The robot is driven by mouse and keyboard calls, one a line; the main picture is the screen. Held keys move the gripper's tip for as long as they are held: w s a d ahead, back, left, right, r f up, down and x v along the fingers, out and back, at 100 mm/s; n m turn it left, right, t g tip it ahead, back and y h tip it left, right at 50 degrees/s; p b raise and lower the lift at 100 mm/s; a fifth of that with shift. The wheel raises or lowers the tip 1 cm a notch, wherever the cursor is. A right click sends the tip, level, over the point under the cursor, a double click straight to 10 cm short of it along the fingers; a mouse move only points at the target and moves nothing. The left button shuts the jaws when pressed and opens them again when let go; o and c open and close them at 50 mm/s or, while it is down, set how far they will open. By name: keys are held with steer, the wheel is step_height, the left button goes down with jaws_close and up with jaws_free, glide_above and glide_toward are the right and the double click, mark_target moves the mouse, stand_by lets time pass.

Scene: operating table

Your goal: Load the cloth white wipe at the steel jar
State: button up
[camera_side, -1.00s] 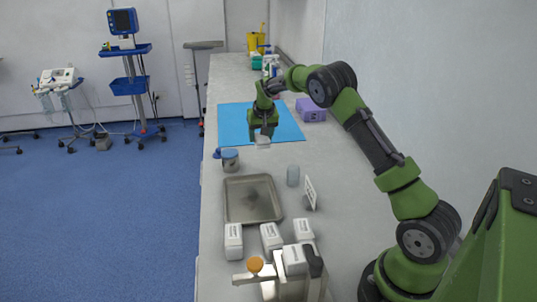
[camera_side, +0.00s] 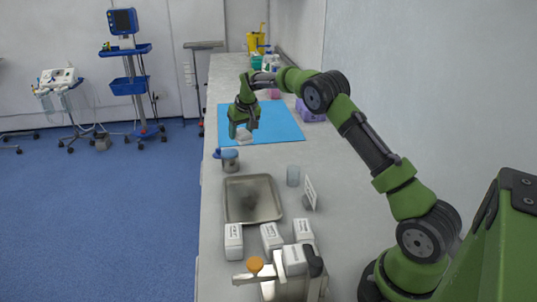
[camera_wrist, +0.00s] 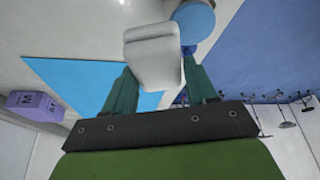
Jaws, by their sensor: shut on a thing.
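The white cloth wipe (camera_side: 244,136) is held below my gripper (camera_side: 243,127), over the near left part of the blue mat. In the wrist view the wipe (camera_wrist: 153,58) hangs pale and folded between the two green fingers of my gripper (camera_wrist: 160,78). The steel jar (camera_side: 230,162) stands on the table in front of the mat's near left corner, a little nearer the camera than the wipe. A round blue top (camera_wrist: 195,18) shows beyond the wipe in the wrist view.
The blue mat (camera_side: 280,125) lies flat on the counter. A steel tray (camera_side: 252,200), a clear glass (camera_side: 293,176) and a small sign (camera_side: 309,192) stand nearer. Several white boxes (camera_side: 234,241) are at the front. A purple box (camera_wrist: 35,104) is beyond the mat's right side.

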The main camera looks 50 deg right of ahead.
mark_target(225, 151)
steer(key=w+a+r+n+y, duration=0.2)
steer(key=w+a+r+n, duration=0.15)
steer(key=n, duration=0.25)
steer(key=shift+s+a+f, duration=0.15)
steer(key=shift+f, duration=0.9)
steer(key=shift+s+a+f, duration=0.1)
steer(key=shift+s+f, duration=0.1)
steer(key=shift+f, duration=0.8)
steer(key=shift+s+a+f, duration=0.15)
steer(key=shift+f, duration=0.9)
steer(key=shift+f, duration=0.55)
steer(key=shift+r, duration=0.1)
step_height(225, 151, up, 7)
